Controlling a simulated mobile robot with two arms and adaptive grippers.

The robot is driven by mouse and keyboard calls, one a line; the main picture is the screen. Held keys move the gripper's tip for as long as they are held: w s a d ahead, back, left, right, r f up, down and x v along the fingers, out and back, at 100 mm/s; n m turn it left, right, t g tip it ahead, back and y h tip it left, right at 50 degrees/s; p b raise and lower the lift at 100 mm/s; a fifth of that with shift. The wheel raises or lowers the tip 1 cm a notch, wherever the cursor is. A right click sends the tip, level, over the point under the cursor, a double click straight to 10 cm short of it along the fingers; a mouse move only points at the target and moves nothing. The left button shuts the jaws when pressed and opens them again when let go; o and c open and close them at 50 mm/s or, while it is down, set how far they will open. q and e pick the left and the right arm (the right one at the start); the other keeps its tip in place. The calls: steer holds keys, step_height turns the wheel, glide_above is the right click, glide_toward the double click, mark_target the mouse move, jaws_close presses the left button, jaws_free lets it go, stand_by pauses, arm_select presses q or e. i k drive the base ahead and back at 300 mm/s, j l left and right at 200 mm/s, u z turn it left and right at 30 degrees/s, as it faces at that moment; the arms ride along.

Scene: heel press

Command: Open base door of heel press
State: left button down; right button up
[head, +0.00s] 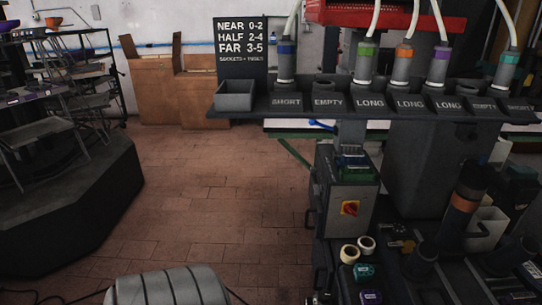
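The dark grey press (420,190) stands at the right, with a long shelf of labelled sockets along its top. A grey cabinet (350,190) with a red and yellow rotary switch (350,208) sits below the shelf. A dark bar shows along the cabinet's left side; I cannot tell whether it is a handle. The lower base is seen from above and cut off by the bottom edge. I cannot make out a base door or whether one is open. Neither of my grippers is in view.
Rolls of tape (349,254) and small teal items (364,273) lie on the base top. A dark platform (80,215) with metal frames stands at the left. Brick floor (220,190) between is mostly clear. A grey ribbed shape shows at the bottom edge.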

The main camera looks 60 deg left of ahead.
mark_target(323, 269)
steer(key=u, duration=1.5)
steer(key=j, duration=0.25)
steer(key=i+j+u, duration=0.1)
steer(key=j, duration=0.15)
